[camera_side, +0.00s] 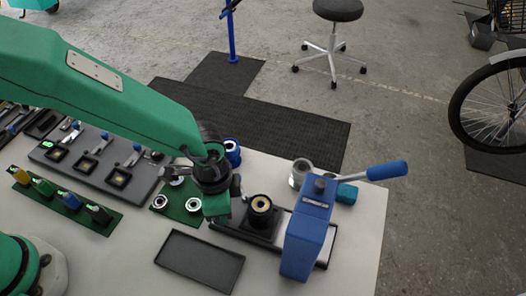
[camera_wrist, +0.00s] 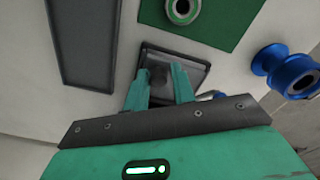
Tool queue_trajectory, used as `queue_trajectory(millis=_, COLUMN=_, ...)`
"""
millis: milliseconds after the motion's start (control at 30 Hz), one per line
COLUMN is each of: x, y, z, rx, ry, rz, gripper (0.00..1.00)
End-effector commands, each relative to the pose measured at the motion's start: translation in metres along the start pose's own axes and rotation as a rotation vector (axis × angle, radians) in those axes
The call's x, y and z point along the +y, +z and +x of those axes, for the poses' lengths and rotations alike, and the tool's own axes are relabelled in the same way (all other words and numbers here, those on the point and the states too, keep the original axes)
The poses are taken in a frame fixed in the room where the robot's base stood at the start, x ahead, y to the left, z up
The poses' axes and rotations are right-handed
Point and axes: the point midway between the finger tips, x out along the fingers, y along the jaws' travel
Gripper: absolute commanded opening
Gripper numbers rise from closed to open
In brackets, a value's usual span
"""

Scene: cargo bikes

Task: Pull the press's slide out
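The blue press (camera_side: 306,236) stands near the table's right end, its lever with a blue grip (camera_side: 387,170) pointing right. The press's black slide (camera_side: 232,231) runs under it and out to the left, with a dark block holding a yellow-centred ring (camera_side: 261,204) on it. My gripper (camera_side: 217,208) is at the slide's left end, pointing down. In the wrist view, my gripper's two teal fingers (camera_wrist: 158,82) are apart, with a dark knob-like piece (camera_wrist: 157,75) between them over a dark square plate (camera_wrist: 190,70). Contact with it cannot be told.
An empty black tray (camera_side: 200,260) lies in front of the slide. A green mat (camera_side: 178,205) with metal rings lies left of my gripper. A blue spool (camera_side: 232,152) stands behind it. A metal cup (camera_side: 300,172) and a teal block (camera_side: 346,193) stand behind the press.

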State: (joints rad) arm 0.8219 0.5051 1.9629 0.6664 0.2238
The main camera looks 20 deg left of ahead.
Motion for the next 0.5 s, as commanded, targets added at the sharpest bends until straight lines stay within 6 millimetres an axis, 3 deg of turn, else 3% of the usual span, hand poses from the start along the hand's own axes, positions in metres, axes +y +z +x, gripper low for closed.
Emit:
queue_trajectory(millis=167, x=0.003, y=0.006, z=0.003, rx=-0.022, ry=0.005, rz=0.004, gripper=0.33)
queue_trajectory(millis=500, x=0.002, y=0.003, z=-0.023, rx=-0.010, ry=0.002, rz=0.002, gripper=0.33)
